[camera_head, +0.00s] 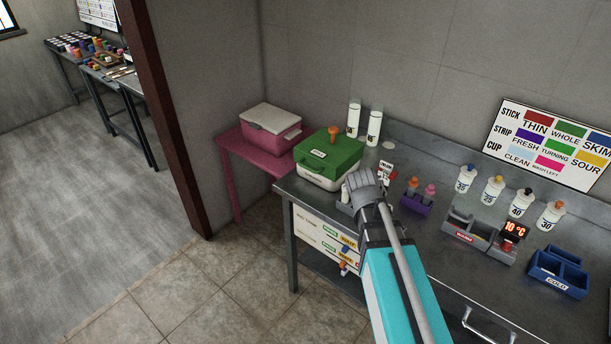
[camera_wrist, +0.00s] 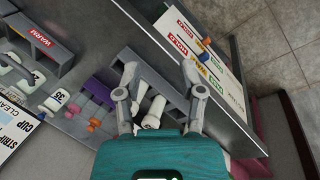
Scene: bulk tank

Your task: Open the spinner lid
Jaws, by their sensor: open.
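A white box with a green lid (camera_head: 329,153) stands at the left end of the metal bench. The lid lies on the box and has an orange knob (camera_head: 334,132) on top. I take this to be the spinner; its small labels are too small to read. My gripper (camera_head: 362,182) is in front and to the right of the box, apart from the lid. In the wrist view my gripper (camera_wrist: 163,92) has its fingers spread, above a grey holder (camera_wrist: 145,88) with a white capped vial (camera_wrist: 154,112) between them. The green lid does not show in the wrist view.
A pink cooler (camera_head: 270,127) stands on a pink table left of the box. Two white cylinders (camera_head: 374,128) stand behind it. A purple rack (camera_head: 418,201), a grey WARM rack (camera_head: 478,232) and a blue COLD rack (camera_head: 558,272) sit farther right.

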